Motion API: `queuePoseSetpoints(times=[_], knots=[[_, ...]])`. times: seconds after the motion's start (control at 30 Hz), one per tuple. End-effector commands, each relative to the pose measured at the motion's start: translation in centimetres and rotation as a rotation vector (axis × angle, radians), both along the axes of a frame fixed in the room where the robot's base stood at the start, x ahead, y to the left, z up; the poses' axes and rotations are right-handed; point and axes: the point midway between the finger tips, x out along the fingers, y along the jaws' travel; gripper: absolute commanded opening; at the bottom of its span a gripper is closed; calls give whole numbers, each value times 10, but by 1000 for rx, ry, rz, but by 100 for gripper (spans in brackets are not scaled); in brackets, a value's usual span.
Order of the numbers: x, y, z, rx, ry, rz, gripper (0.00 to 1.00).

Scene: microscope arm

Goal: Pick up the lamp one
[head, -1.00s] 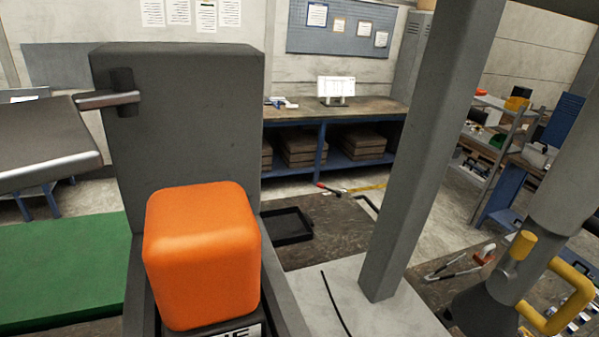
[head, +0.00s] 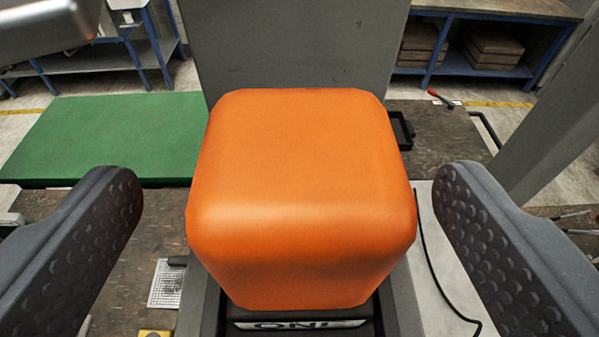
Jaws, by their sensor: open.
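The lamp one is a rounded orange block (head: 300,190) in the middle of the head view. It sits in a dark holder with a label (head: 300,323), partly cut off, that reads "ONE". My gripper (head: 295,205) is open. Its two dark, studded fingers stand on the left and right of the orange block, with a gap on each side. Neither finger appears to touch it. The underside of the block is hidden in the holder.
A grey upright panel (head: 300,45) stands right behind the block. A slanted grey post (head: 560,130) rises at the right. A green mat (head: 110,135) lies at the left. A black cable (head: 432,265) runs beside the holder at right.

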Motion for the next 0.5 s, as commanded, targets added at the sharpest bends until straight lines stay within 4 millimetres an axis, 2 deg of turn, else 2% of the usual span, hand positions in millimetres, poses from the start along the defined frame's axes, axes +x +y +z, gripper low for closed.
queuePoseSetpoints(times=[0.17,0.4,0.5], knots=[[11,-2,-1,0,1,-1,85],[42,-4,-10,0,4,-1,85],[48,-3,-12,0,1,-1,85]])
